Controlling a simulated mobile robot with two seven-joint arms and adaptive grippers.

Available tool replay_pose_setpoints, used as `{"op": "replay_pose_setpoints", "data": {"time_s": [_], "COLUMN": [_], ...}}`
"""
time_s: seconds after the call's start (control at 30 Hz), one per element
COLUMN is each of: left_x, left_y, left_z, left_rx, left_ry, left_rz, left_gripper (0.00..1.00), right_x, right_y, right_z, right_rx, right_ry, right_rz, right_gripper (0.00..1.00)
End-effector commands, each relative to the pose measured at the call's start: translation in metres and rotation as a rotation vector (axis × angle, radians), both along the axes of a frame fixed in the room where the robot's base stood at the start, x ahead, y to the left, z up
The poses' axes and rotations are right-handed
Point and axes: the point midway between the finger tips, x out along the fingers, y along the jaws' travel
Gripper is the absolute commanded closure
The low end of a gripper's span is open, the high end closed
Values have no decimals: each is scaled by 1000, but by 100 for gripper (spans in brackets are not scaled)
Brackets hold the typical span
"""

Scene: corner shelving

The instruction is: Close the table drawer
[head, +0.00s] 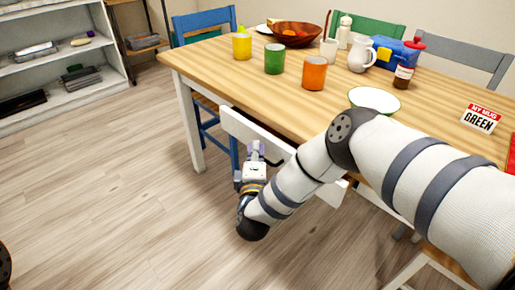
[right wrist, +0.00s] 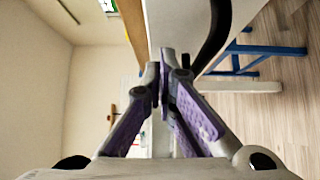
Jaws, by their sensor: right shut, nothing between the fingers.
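The table drawer has a white front (head: 240,125) under the near long edge of the wooden table (head: 215,75). The front stands out from the table edge, so the drawer looks partly open. My right arm crosses over the front and hides its right part. My right gripper (head: 255,152) is shut and empty, close to the outer face of the front; I cannot tell whether it touches. In the right wrist view the shut fingertips (right wrist: 166,78) point at a white panel (right wrist: 178,25), and a dark curved bar, probably the handle, is beside them. My left gripper is not in view.
Yellow, green and orange cups (head: 314,74), a white-and-green bowl (head: 375,99), a pitcher (head: 361,54) and a wooden bowl (head: 294,34) stand on the table. Blue (head: 205,22), green and grey chairs surround it. White shelves (head: 60,63) stand at left. Floor left of the table is clear.

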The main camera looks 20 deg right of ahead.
Motion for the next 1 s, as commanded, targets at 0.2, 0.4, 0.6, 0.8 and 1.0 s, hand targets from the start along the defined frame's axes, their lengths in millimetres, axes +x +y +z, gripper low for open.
{"op": "replay_pose_setpoints", "data": {"time_s": [0.2, 0.4, 0.6, 0.8, 1.0], "left_x": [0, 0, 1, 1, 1], "left_y": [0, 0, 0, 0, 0], "left_z": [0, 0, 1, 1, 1], "left_rx": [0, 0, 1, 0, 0], "left_ry": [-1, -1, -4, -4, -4], "left_rz": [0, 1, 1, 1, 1], "left_gripper": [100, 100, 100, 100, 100], "right_x": [2, 2, 13, 21, 21], "right_y": [-6, -6, -31, -51, -51], "right_z": [-1, -1, 0, 0, 0], "right_rx": [0, 1, -4, -1, 0], "right_ry": [2, 2, -1, -1, 0], "right_rz": [2, 1, 2, 0, 0], "right_gripper": [100, 100, 100, 100, 100]}}
